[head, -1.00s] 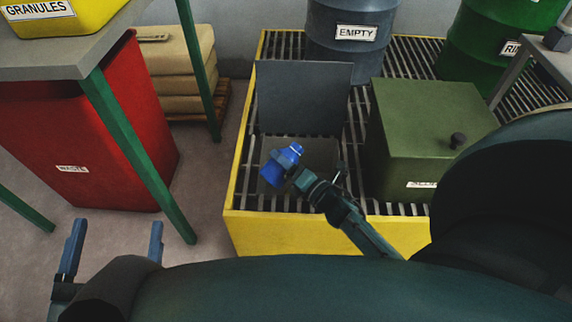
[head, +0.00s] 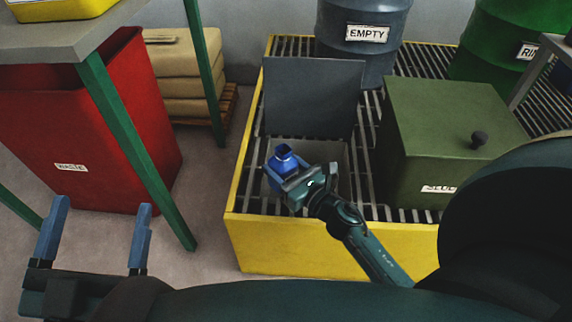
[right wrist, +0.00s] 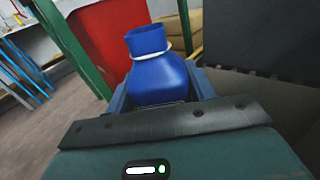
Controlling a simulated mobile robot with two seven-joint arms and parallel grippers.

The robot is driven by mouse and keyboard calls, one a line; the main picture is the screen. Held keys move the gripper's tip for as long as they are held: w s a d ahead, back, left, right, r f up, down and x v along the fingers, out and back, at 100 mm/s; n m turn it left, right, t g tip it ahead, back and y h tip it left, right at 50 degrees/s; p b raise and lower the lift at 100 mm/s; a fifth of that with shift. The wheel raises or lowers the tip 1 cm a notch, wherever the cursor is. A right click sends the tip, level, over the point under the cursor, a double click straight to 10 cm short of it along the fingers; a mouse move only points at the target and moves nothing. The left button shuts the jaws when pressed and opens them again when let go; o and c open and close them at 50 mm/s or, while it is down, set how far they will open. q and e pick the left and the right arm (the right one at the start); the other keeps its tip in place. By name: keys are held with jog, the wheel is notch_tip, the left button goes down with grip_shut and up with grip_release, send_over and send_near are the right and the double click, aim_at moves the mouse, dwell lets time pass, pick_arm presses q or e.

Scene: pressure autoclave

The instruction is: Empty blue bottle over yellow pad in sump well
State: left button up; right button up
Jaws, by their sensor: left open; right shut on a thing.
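The blue bottle (head: 279,176) is in my right gripper (head: 290,180), above the opening of the sump well (head: 334,157) in the grating. Its neck points up with a slight tilt and its mouth looks uncapped. In the right wrist view the bottle (right wrist: 163,78) sits between the two fingers, with a pale ring around its neck. The well's dark grey lid (head: 313,97) stands raised behind the opening. I cannot see a yellow pad; the bottle and gripper cover part of the well. My left gripper (head: 102,207) is open and empty at the lower left, over the floor.
The yellow-sided sump (head: 330,248) carries the grating. A green box (head: 440,130) stands right of the well, with a grey drum marked EMPTY (head: 355,40) and a green drum (head: 500,45) behind. A red waste bin (head: 90,130) and green table leg (head: 135,150) stand left.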

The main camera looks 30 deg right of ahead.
aim_at(286, 160)
jog(key=shift+r+p, duration=1.35)
jog(key=shift+r, duration=0.2)
